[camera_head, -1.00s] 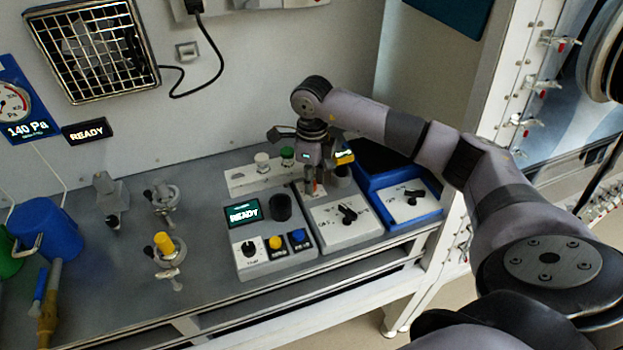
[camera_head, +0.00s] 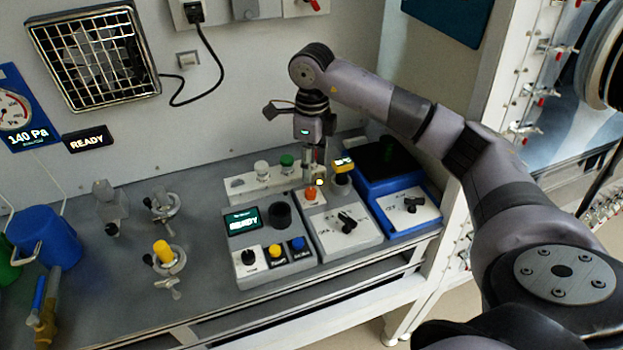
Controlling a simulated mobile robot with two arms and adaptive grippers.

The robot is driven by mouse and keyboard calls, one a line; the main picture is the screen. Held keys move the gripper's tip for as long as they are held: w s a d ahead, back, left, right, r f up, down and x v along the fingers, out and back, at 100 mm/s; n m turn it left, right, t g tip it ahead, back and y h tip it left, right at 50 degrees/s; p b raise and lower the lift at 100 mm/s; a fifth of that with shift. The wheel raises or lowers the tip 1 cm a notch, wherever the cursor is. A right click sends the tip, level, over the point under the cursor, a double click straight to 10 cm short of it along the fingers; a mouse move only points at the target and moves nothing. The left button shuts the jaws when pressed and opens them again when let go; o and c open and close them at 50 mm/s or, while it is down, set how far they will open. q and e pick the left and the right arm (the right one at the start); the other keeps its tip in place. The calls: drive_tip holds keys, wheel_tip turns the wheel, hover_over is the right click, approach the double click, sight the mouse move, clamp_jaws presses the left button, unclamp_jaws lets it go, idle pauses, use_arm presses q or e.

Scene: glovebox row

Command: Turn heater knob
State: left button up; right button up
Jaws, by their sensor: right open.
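A grey unit (camera_head: 357,242) in the middle of the bench carries a black knob (camera_head: 346,222) with printed marks around it. An orange-red lamp or button (camera_head: 310,194) is at its back left. To the right, a blue unit with a black top plate (camera_head: 386,162) has a white front panel (camera_head: 427,212) with another black knob (camera_head: 411,204). I cannot tell from labels which knob is the heater's. My right gripper (camera_head: 315,178) points down, open and empty, above the back of the grey unit, near the orange-red piece and apart from both knobs. My left gripper is not in view.
Clamps, a yellow-topped valve (camera_head: 163,251) and a blue mug (camera_head: 44,238) are further left.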

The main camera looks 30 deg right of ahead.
wheel_tip(320, 180, up, 4)
drive_tip(key=shift+r, duration=0.1)
